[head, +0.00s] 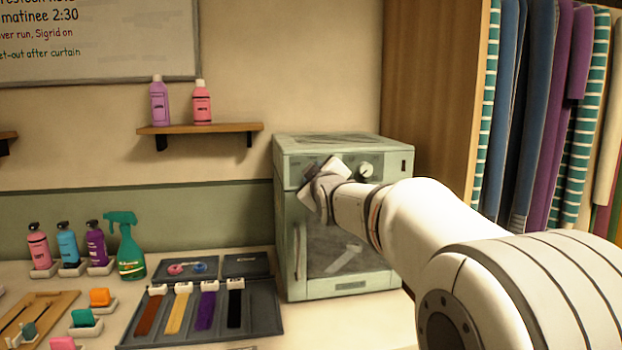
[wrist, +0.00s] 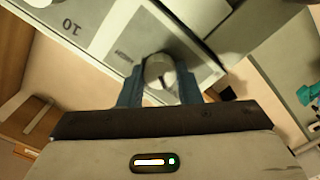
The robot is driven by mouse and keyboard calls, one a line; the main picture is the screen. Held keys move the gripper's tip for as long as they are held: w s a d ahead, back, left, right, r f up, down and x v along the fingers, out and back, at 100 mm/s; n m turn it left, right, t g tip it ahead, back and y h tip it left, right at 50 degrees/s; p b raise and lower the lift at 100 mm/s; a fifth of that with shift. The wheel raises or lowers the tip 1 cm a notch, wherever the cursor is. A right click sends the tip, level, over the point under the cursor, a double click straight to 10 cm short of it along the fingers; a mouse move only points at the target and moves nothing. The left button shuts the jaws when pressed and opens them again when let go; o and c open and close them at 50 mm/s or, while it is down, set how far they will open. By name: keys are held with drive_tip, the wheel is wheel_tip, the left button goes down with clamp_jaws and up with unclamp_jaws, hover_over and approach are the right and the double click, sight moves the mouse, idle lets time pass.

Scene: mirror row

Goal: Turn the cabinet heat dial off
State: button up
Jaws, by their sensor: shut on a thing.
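The cabinet (head: 288,225) is a pale green box with a dark glass door, standing on the counter against the wall. One round pale knob (head: 366,171) shows on the right of its upper front panel. My gripper (head: 312,175) is at the left of that panel and hides what is behind it in the head view. In the wrist view, my gripper (wrist: 158,90) has its two blue-grey fingers shut on a round grey-white dial (wrist: 158,69) on the cabinet panel. The dial's pointer setting is not readable.
A dark tray (head: 262,302) with several coloured strips lies left of the cabinet. Bottles, a green spray bottle (head: 124,250) and small blocks stand farther left. A wall shelf (head: 200,129) holds two bottles. Hanging fabrics (head: 545,110) are at right. My arm covers the lower right.

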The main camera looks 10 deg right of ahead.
drive_tip(key=shift+r, duration=0.15)
drive_tip(key=o, duration=1)
drive_tip(key=shift+s, duration=0.1)
drive_tip(key=s+b, duration=0.1)
drive_tip(key=s, duration=0.6)
drive_tip(key=shift+s, duration=0.3)
